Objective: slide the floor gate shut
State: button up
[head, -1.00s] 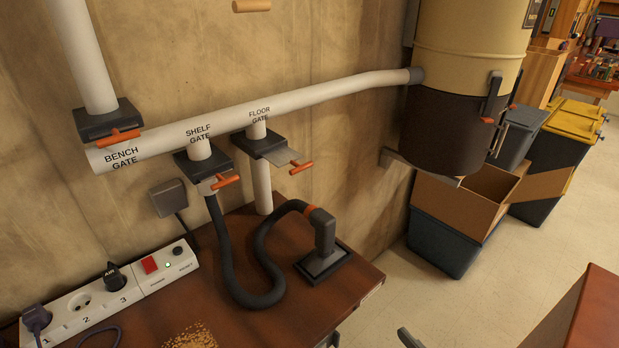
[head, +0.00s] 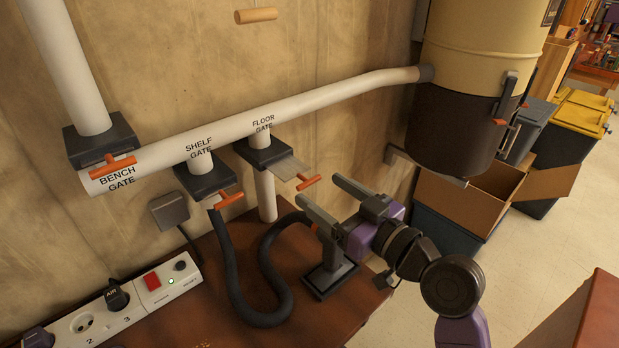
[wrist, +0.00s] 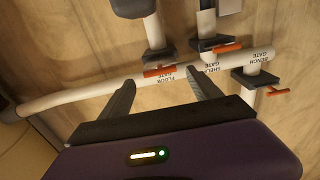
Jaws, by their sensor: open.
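The floor gate (head: 262,152) is a dark box on a vertical white branch pipe, below the FLOOR GATE label. Its grey slide plate (head: 287,170) sticks out to the right, with an orange handle (head: 309,182) on the end. My gripper (head: 318,190) is open and empty, its fingertips just right of and below the handle in the head view. In the wrist view, which is upside down, the orange handle (wrist: 165,71) appears between the tips of my gripper (wrist: 162,79). I cannot tell the exact gap; no contact is visible.
The shelf gate (head: 208,182) and bench gate (head: 100,140) have similar orange handles to the left. A black hose (head: 268,255) loops over the brown bench below. A dark collector drum (head: 450,125) and cardboard box (head: 475,195) stand at right.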

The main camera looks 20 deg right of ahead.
aim_at(311, 183)
jog(key=x, duration=0.4)
jog(key=shift+w+a+p, duration=0.15)
jog(key=shift+w+p, duration=0.25)
grip_shut()
